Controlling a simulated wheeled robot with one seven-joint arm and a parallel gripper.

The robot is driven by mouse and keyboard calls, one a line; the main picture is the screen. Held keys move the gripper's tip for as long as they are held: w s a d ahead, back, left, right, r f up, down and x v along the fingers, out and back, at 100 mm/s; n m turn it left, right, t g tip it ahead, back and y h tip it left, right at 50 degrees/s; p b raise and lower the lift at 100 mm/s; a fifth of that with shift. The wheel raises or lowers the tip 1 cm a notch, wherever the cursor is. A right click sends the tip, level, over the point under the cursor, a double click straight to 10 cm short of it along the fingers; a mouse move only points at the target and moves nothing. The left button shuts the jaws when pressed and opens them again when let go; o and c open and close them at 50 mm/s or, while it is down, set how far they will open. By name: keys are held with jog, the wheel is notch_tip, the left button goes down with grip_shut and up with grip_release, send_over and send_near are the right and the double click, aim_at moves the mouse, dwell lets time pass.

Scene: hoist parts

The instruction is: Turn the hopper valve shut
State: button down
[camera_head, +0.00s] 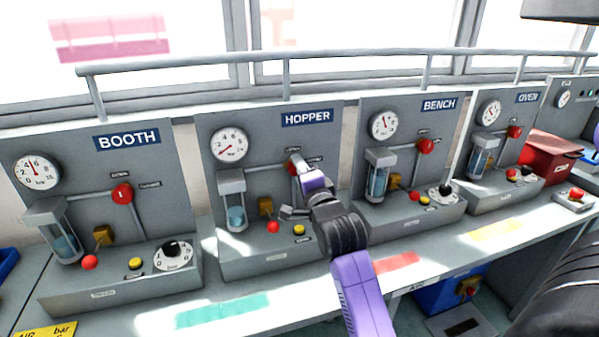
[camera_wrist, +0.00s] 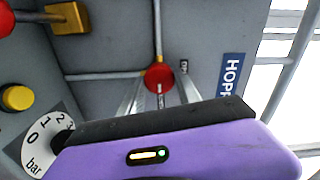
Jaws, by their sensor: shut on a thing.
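The hopper valve is a red round knob on the grey panel under the HOPPER sign (camera_head: 307,118). In the head view my arm and gripper (camera_head: 299,166) cover most of it. In the wrist view the red valve knob (camera_wrist: 158,74) sits between my two finger tips (camera_wrist: 160,90), with a pale mark on its face. My gripper is shut on the knob. The hopper gauge (camera_head: 229,145) stands left of the valve, and pipes run from the knob. Its small labels are too blurred to read.
Similar panels marked BOOTH (camera_head: 127,140), BENCH (camera_head: 438,104) and OVEN (camera_head: 527,97) stand along the bench. Below the valve are a yellow button (camera_head: 299,230) and a red ball (camera_head: 273,227) on a lever. A grey rail (camera_head: 350,57) runs above the panels.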

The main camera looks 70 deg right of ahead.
jog(key=shift+f, duration=0.1)
jog(key=c, duration=0.9)
grip_release()
jog(key=shift+o, duration=0.2)
jog(key=b+v, duration=0.1)
jog(key=v, duration=0.6)
jog(key=shift+s+a, duration=0.25)
jog(key=shift+s, duration=0.05)
jog(key=shift+o, duration=1.3)
